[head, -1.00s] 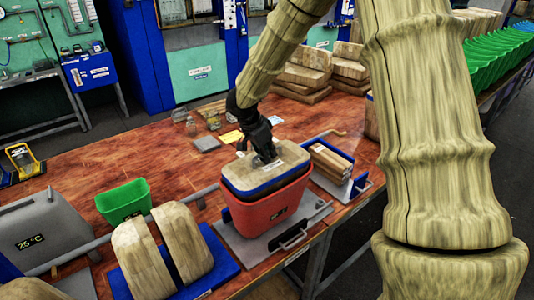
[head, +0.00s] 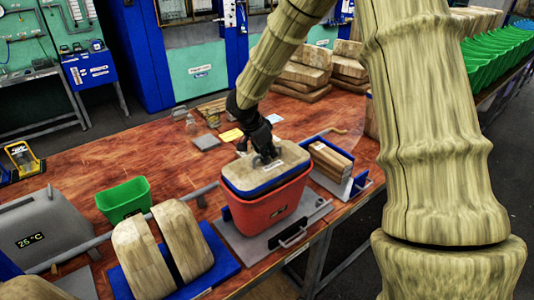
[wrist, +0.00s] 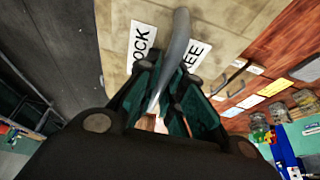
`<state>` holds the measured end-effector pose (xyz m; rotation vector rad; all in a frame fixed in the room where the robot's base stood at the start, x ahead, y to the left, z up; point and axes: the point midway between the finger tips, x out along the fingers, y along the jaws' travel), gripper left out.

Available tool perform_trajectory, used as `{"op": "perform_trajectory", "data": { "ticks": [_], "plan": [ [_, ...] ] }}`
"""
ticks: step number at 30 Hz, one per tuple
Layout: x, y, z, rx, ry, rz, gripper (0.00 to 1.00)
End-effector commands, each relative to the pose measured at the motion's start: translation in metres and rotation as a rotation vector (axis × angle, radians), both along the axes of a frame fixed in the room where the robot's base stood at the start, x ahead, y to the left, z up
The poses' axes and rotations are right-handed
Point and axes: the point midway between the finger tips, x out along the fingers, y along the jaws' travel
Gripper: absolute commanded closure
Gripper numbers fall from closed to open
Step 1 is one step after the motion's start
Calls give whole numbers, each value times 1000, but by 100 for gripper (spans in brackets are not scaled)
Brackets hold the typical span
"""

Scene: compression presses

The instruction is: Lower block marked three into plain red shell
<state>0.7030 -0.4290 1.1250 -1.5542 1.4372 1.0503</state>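The wooden block marked three (head: 266,177) sits upright in the mouth of the red shell (head: 268,213), its top at about rim height or slightly above. A blue band shows around the block's lower edge. My gripper (head: 264,153) is above the block's middle. In the wrist view, my gripper (wrist: 163,92) has its fingers on either side of a grey curved handle (wrist: 180,45) and appears shut on it. Labels reading partly "OCK" and "REE" (wrist: 187,62) lie on the block top (wrist: 125,25). The block's underside and the shell's inside are hidden.
The red shell stands on a grey plate (head: 232,243) near the table's front edge. A blue tray with wooden pieces (head: 330,160) is close on the right. Two wooden pieces (head: 150,255), a green tub (head: 124,200) and a grey "25 °C" unit (head: 40,215) are left. Wood stacks (head: 303,72) stand behind.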

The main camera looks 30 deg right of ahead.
Motion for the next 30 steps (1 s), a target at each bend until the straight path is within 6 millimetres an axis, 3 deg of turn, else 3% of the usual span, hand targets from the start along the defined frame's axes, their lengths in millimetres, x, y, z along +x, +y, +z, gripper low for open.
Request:
{"op": "perform_trajectory", "data": {
  "ticks": [1,4,17,30],
  "plan": [
    [1,0,2,-1,-3,0,82],
    [1,0,2,-1,-2,0,66],
    [-1,3,6,1,1,-1,66],
    [-1,30,75,2,-4,1,66]
  ]
}}
